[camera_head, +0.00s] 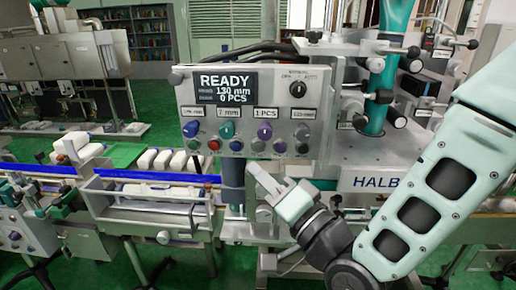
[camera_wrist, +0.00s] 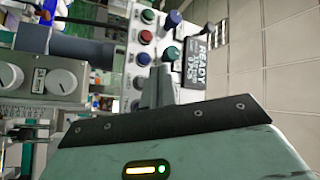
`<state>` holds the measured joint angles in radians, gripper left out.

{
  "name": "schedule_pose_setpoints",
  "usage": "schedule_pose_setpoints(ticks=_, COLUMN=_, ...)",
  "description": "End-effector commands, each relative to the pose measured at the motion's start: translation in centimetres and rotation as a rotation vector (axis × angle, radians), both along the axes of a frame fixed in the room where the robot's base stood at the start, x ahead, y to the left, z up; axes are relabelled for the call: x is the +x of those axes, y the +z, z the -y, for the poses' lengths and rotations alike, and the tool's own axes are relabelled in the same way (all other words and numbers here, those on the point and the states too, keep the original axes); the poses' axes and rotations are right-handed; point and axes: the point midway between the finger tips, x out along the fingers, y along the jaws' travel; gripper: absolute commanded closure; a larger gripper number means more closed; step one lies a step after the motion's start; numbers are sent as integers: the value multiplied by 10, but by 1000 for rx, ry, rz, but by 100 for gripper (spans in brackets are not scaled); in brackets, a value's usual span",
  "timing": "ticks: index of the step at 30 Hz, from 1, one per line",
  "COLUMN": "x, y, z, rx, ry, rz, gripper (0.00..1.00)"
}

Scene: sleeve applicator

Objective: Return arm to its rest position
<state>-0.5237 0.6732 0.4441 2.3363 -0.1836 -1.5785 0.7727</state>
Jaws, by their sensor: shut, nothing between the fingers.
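My arm reaches in from the right in the head view. My gripper (camera_head: 262,177) is at its end, just below the lower edge of the control panel (camera_head: 185,95), near the panel's middle. The gripper is shut and empty. In the wrist view the gripper (camera_wrist: 152,88) points at the panel's row of buttons and knobs. The panel's display (camera_head: 227,88) reads READY, 130 mm and 0 PCS. The display also shows sideways in the wrist view (camera_wrist: 195,58). I cannot tell whether the fingertips touch anything.
The machine body (camera_head: 360,185) marked HALB stands behind and right of my gripper. A conveyor (camera_head: 150,176) with blue rails runs to the left, with white packs (camera_head: 163,160) on it. A steel machine (camera_head: 70,50) stands at the back left. Green floor shows at the lower left.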

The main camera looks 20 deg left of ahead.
Motion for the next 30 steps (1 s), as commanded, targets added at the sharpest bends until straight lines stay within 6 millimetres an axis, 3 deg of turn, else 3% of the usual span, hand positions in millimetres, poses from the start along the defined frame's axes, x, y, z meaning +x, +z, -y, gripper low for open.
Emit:
schedule_pose_setpoints(ticks=11, x=0, y=0, z=0, rx=-10, ry=0, rz=1, gripper=100)
schedule_pose_setpoints(ticks=17, x=3, y=-15, z=6, rx=-267, ry=-7, rz=8, gripper=100)
schedule_pose_setpoints(ticks=23, x=-2, y=-45, z=40, rx=-691, ry=8, rz=-7, gripper=100)
schedule_pose_setpoints(ticks=30, x=-33, y=-74, z=115, rx=-1158, ry=98, rz=-89, gripper=100)
